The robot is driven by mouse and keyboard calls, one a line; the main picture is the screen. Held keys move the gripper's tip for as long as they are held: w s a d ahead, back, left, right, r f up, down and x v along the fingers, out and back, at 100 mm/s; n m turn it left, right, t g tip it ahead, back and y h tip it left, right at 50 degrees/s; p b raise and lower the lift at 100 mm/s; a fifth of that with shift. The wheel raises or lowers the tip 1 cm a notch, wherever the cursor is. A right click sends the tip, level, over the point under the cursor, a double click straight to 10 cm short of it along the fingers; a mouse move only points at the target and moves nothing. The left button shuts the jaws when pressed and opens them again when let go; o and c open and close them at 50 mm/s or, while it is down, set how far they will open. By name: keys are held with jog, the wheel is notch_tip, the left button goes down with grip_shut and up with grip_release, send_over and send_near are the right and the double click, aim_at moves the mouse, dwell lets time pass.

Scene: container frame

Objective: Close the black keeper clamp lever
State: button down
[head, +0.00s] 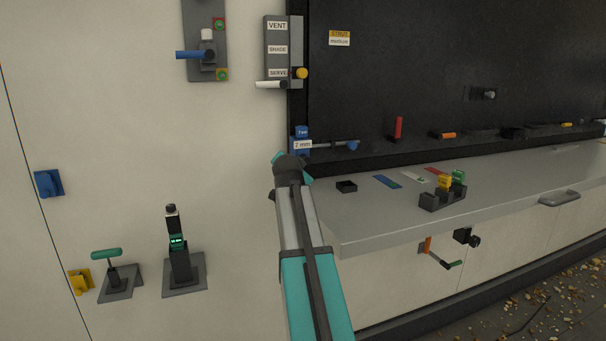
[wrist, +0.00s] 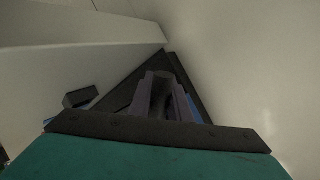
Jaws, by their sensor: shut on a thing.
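My gripper (wrist: 161,82) shows in the wrist view, its two greyish fingers close together around a narrow dark part, which I take to be the black keeper clamp lever. The fingers and dim light hide most of that part, so its angle cannot be told. A dark plate (wrist: 126,95) lies behind the fingers, against pale surfaces. A bit of blue shows just right of the fingers. In the head view my own wrist and forearm cover the spot by the counter's left end, so the fingers and the lever are hidden there.
The grey counter (head: 380,222) lies right of my arm, with a small black tray (head: 346,187) and a dark block rack (head: 443,199) on it. A blue-ended rod fixture (head: 325,145) sits just above my wrist. The pale wall at left carries several levers, including a green-handled one (head: 107,254).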

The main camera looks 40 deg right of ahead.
jog(key=shift+s+d+r, duration=0.2)
jog(key=shift+d+r, duration=0.15)
jog(key=shift+d, duration=0.05)
jog(key=c, duration=1.6)
grip_release()
jog(key=shift+s, duration=0.15)
jog(key=shift+c, duration=0.2)
jog(key=shift+a, duration=0.15)
jog(key=shift+a+f, duration=0.1)
jog(key=shift+a, duration=0.1)
jog(key=b+v, duration=0.2)
jog(key=v, duration=1.1)
jog(key=shift+s+r+b, duration=0.15)
jog(key=shift+r+b, duration=0.1)
jog(key=shift+b, duration=0.05)
jog(key=shift+c, duration=0.2)
